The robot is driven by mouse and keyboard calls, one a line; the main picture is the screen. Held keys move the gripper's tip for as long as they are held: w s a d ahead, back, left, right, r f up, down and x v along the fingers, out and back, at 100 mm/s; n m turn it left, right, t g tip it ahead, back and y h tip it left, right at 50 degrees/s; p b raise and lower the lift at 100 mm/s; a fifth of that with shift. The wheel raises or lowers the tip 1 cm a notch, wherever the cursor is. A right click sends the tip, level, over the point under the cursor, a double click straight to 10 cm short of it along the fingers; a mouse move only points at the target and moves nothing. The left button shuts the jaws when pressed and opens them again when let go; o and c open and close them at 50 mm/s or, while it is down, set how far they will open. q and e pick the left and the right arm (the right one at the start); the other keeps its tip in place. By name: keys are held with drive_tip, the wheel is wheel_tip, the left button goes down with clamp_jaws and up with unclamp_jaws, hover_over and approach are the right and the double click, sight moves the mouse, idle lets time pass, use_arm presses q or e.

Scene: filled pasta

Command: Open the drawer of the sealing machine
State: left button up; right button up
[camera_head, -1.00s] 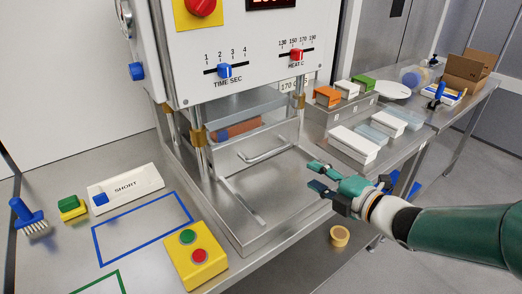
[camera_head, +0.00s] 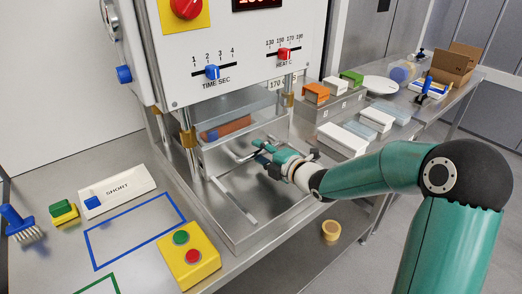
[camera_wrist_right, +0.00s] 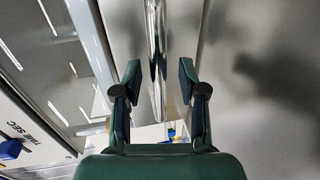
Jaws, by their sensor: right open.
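The sealing machine (camera_head: 230,45) stands at the back, with its steel drawer (camera_head: 215,157) low between the posts. The drawer looks closed; a brown-red block shows through the clear part above its front. The bar handle (camera_head: 241,158) on the drawer front is partly hidden by my right gripper (camera_head: 262,154). In the right wrist view the handle (camera_wrist_right: 156,45) runs between the two fingers of the open right gripper (camera_wrist_right: 160,78), with gaps on both sides. My left gripper is not in view.
A yellow button box (camera_head: 190,258) stands at the machine's front left. A white SHORT block (camera_head: 118,190), a green-yellow block (camera_head: 63,213) and a blue brush (camera_head: 22,224) lie further left. A tape roll (camera_head: 331,230) sits at right. The steel tray area before the drawer is clear.

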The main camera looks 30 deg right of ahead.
drive_tip(key=shift+w, duration=0.3)
drive_tip(key=shift+f, duration=0.1)
clamp_jaws()
